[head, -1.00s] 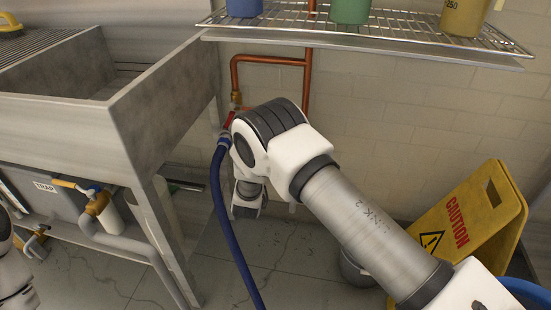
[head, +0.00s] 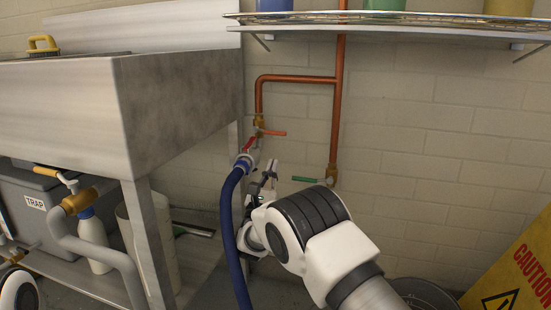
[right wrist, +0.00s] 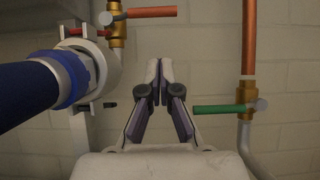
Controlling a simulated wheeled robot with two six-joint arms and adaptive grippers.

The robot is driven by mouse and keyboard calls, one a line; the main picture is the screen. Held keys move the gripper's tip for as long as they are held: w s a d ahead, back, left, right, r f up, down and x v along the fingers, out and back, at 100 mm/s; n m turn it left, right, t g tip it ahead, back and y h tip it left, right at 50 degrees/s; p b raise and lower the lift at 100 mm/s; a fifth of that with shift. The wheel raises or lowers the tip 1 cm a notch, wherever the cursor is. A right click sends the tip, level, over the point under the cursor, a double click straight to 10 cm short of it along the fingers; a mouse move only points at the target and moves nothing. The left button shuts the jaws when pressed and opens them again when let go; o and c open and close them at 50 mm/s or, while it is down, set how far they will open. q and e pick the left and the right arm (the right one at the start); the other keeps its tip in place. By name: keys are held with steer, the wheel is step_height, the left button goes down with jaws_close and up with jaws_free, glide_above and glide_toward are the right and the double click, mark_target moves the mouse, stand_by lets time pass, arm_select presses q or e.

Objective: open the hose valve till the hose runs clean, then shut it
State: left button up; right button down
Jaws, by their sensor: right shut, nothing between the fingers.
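The blue hose (head: 229,225) hangs from a coupling (head: 243,162) beside the sink leg. A red lever (head: 249,144) sits just above the coupling. In the right wrist view, the hose (right wrist: 30,88) and its blue collar (right wrist: 72,80) are at the left, with the red lever (right wrist: 76,31) behind. My right gripper (head: 271,168) is right of the coupling, apart from it. In the right wrist view, its fingers (right wrist: 157,75) are together and empty, between the coupling and a green lever (right wrist: 222,108). The hose's free end is hidden. My left gripper is out of view.
An orange lever (head: 272,133) is above the coupling on the copper pipe (head: 297,78). The green lever (head: 306,179) is on the pipe at right. The sink (head: 180,95) is left, a wire shelf (head: 400,27) above, a caution sign (head: 520,270) lower right.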

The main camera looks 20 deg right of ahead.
mark_target(269, 132)
arm_select(q)
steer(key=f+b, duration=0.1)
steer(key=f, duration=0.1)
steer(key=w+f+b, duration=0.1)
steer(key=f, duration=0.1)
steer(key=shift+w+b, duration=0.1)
steer(key=shift+b, duration=0.3)
arm_select(e)
steer(key=r, duration=0.1)
steer(key=w+d+r, duration=0.1)
steer(key=r, duration=0.1)
steer(key=w+r, duration=0.1)
steer(key=r, duration=0.1)
steer(key=shift+w+d+r, duration=0.15)
steer(key=shift+d, duration=0.15)
arm_select(q)
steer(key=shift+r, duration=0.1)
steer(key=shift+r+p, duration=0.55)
steer(key=shift+p, duration=0.05)
arm_select(e)
steer(key=shift+d+r+n+t+y, duration=0.1)
steer(key=shift+r+n+t+y, duration=0.1)
steer(key=shift+n+y, duration=0.3)
steer(key=shift+r+n+t+y, duration=0.1)
steer(key=shift+n+t+y, duration=0.15)
steer(key=shift+n, duration=0.45)
